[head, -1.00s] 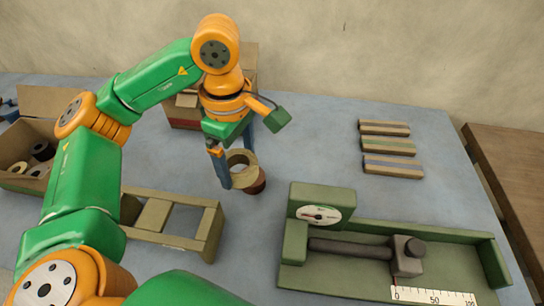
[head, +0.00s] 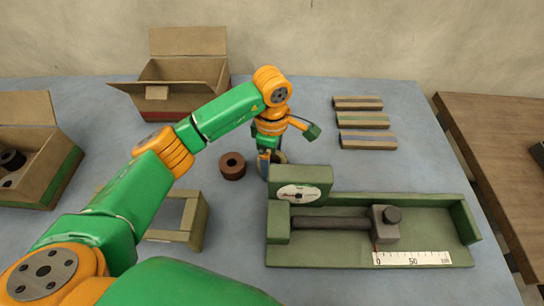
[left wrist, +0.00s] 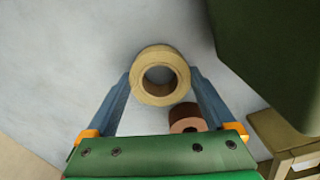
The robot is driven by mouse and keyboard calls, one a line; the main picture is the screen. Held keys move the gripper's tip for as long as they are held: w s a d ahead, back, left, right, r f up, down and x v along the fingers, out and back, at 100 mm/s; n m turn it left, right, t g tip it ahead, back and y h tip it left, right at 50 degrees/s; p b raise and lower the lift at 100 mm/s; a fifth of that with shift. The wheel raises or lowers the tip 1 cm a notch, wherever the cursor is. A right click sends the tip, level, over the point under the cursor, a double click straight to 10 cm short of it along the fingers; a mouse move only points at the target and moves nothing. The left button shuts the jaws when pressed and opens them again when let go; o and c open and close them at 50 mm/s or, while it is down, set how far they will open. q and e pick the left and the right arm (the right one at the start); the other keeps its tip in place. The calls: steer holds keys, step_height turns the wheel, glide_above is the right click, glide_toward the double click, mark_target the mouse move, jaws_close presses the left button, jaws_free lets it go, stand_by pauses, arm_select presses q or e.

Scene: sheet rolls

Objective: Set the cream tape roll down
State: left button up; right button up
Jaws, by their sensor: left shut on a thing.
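My left gripper (head: 272,172) is shut on the cream tape roll (head: 281,157), just behind the dial end of the green measuring fixture. The roll is mostly hidden by the fingers in the head view. In the left wrist view, the cream roll (left wrist: 143,88) sits between the two blue fingers of the gripper (left wrist: 160,74), its round hole facing the camera. I cannot tell whether it touches the table. A brown roll (head: 232,171) stands on the table left of the gripper, apart from it; it also shows in the left wrist view (left wrist: 184,111). My right gripper is not in view.
The green measuring fixture (head: 340,255) with a dial (head: 303,178) stands close to the gripper. A wooden frame (head: 198,220) stands front left. Open cardboard boxes (head: 185,98) (head: 55,165) stand behind and left. Several striped blocks (head: 365,122) lie back right. Table between is clear.

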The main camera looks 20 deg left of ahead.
mark_target(272, 161)
arm_select(q)
steer(key=o, duration=1.1)
steer(key=shift+f, duration=0.1)
steer(key=shift+r+p, duration=0.35)
step_height(272, 161, up, 12)
steer(key=shift+f, duration=0.15)
